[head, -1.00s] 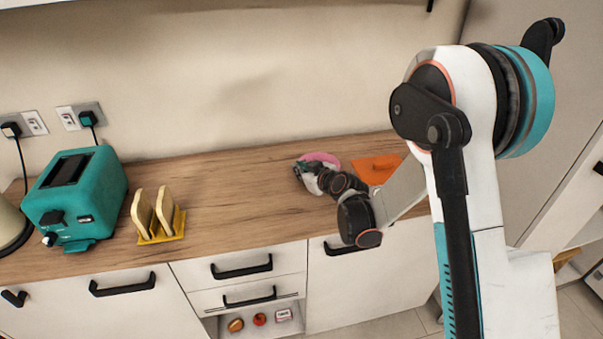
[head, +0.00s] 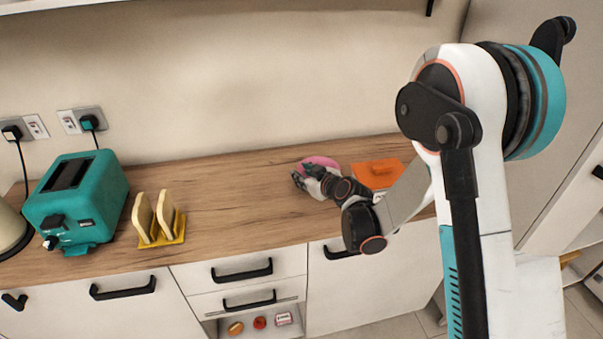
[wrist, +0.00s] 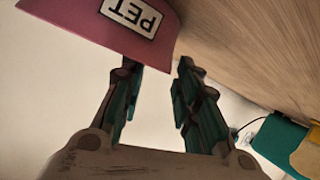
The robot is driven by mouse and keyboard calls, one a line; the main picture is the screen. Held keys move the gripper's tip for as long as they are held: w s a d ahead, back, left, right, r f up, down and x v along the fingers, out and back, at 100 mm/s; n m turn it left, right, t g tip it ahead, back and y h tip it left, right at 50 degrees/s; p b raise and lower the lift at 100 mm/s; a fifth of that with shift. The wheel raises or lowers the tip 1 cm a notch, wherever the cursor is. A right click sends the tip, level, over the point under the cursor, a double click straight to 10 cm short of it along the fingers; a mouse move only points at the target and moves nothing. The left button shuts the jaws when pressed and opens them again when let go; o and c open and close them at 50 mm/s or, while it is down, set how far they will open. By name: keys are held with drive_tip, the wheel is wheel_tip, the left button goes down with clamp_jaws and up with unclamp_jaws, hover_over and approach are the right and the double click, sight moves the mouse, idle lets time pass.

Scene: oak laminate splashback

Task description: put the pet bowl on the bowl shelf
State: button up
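The pink pet bowl (head: 322,161) sits on the wooden worktop near the back wall, partly hidden by my gripper in the head view. In the wrist view the bowl (wrist: 95,28) fills the upper left, with a "PET" label on its side. My gripper (head: 304,175) is at the bowl's near left side. In the wrist view its two fingers (wrist: 157,68) are apart with nothing held between them; the left fingertip overlaps the bowl's lower edge, and I cannot tell whether it touches. I cannot tell which shelf is the bowl shelf.
An orange item (head: 378,172) lies just right of my gripper. A yellow toast rack (head: 165,232) with bread and a teal toaster (head: 75,200) stand at left. The worktop (head: 235,200) between rack and bowl is clear. A low open compartment (head: 262,326) holds small items.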

drive_tip(key=p+v, duration=0.2)
drive_tip(key=v, duration=0.8)
drive_tip(key=shift+s+d, duration=0.15)
drive_tip(key=shift+s, duration=0.05)
drive_tip(key=s+d+r+m+g+h, duration=0.1)
drive_tip(key=s+d+r+m+h, duration=0.1)
drive_tip(key=s+d+r, duration=0.4)
drive_tip(key=s+d+r+m+g+h, duration=0.2)
drive_tip(key=s+d+r, duration=0.5)
drive_tip(key=s, duration=0.7)
drive_tip(key=m+h, duration=0.1)
drive_tip(key=m, duration=0.1)
drive_tip(key=shift+r+m, duration=0.3)
drive_tip(key=s+d+m, duration=0.1)
drive_tip(key=s, duration=0.2)
drive_tip(key=s+d+m+h, duration=0.1)
drive_tip(key=s+d, duration=0.1)
drive_tip(key=s, duration=0.1)
drive_tip(key=s+d+g+h, duration=0.1)
drive_tip(key=s+d, duration=0.1)
drive_tip(key=s, duration=0.2)
drive_tip(key=shift+d+m, duration=0.2)
drive_tip(key=shift+m, duration=0.2)
drive_tip(key=shift+w, duration=0.1)
drive_tip(key=shift+a, duration=0.15)
